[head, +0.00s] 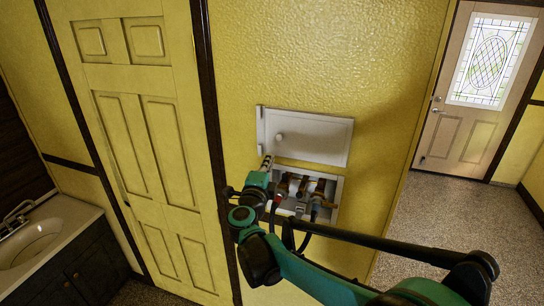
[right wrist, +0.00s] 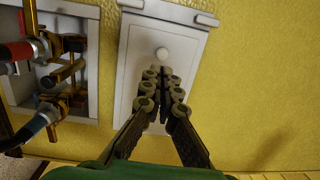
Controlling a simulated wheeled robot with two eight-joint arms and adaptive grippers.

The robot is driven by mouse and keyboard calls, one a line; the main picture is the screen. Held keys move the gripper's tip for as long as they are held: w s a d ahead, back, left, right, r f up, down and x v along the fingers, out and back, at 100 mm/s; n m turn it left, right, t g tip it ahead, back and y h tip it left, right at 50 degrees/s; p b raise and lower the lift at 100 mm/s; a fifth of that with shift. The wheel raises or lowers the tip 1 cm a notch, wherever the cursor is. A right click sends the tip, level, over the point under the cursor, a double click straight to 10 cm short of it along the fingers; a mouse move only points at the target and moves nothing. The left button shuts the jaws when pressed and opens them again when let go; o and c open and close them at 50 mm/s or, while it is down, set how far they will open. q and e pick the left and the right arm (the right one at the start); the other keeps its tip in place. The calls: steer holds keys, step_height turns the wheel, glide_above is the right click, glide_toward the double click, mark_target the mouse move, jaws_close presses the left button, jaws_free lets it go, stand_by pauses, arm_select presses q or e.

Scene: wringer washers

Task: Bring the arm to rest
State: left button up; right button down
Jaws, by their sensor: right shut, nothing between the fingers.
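My right gripper (head: 266,164) is shut and empty, in front of the yellow wall beside the white box door. In the right wrist view the shut fingers (right wrist: 162,84) overlap the white door (right wrist: 185,30), below its round knob (right wrist: 161,54); I cannot tell whether they touch it. The door (head: 320,137) stands above the wall box in the head view and is swung open. My teal right arm reaches up from the lower right and hides part of the box. My left gripper is not in view.
A yellow panel door (head: 145,120) and a sink (head: 35,242) are at left. Open floor (head: 440,222) lies at right.

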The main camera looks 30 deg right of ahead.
steer(key=s+a+f+n+t+y+b, duration=0.2)
steer(key=a+f+n+t+y+b, duration=0.15)
steer(key=a+n+b, duration=0.35)
steer(key=s+a+f+n+t+y+b, duration=0.1)
steer(key=a+f+n+t+y+b, duration=0.15)
steer(key=a+n+y+b, duration=0.4)
steer(key=s+a+f+n+g+y+b, duration=0.2)
steer(key=s+a+f+n+y+b, duration=0.2)
steer(key=a+f+n, duration=0.55)
arm_select(q)
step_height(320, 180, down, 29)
steer(key=b, duration=1.1)
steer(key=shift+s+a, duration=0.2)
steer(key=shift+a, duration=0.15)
arm_select(e)
steer(key=s+d+f+n+g, duration=0.1)
steer(key=s+f+g, duration=0.2)
steer(key=s+f, duration=0.3)
steer(key=s+d+f+n+g+h, duration=0.1)
steer(key=s+f+g, duration=0.2)
steer(key=f, duration=1.3)
steer(key=s+d+f+n+g, duration=0.1)
steer(key=s+f+g, duration=0.3)
steer(key=s+f, duration=0.5)
step_height(320, 180, down, 2)
steer(key=shift+s+d+n, duration=0.15)
steer(key=shift+d+n, duration=0.15)
steer(key=shift+d, duration=0.15)
